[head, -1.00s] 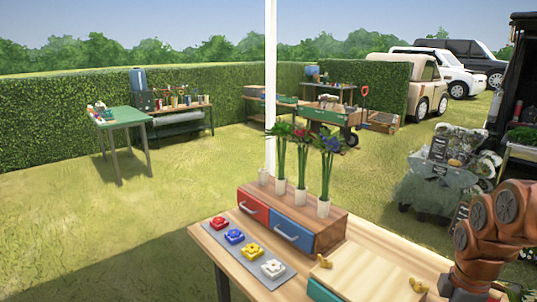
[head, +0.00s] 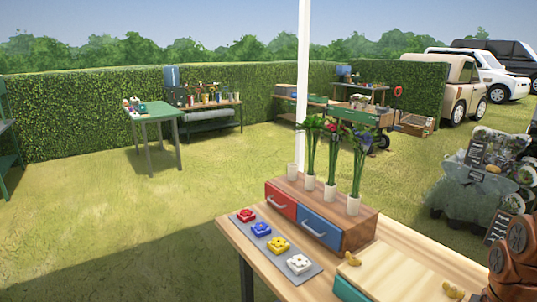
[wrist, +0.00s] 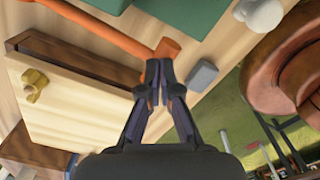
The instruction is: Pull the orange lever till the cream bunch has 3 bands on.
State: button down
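The orange lever (wrist: 115,32) shows in the wrist view as a rod running from the upper left to a thick rounded end near the top middle. My gripper (wrist: 159,75) is just in front of that end, with its two dark fingers drawn close together. An orange piece shows right beside the fingertips; I cannot tell whether it lies between them. I cannot make out a cream bunch or any bands on one in either view. In the head view the gripper is out of frame, and only part of my arm shows at the lower right.
The wooden table holds a drawer box (head: 335,232) with tall flowers in white vases (head: 331,192). A grey mat (head: 255,240) bears red, blue, yellow and white pieces. A pale board (wrist: 75,105) with a yellow knob (wrist: 34,85) and a grey block (wrist: 203,74) are near my gripper.

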jog(key=shift+s+a+f+b, duration=0.1)
jog(key=shift+f+b, duration=0.9)
jog(key=shift+f, duration=0.45)
jog(key=shift+a+r+p, duration=0.15)
jog(key=shift+r+p, duration=0.55)
jog(key=shift+r, duration=0.7)
notch_tip(320, 180, up, 13)
jog(key=s+a+p, duration=0.1)
jog(key=p, duration=0.4)
jog(key=shift+a+f, duration=0.2)
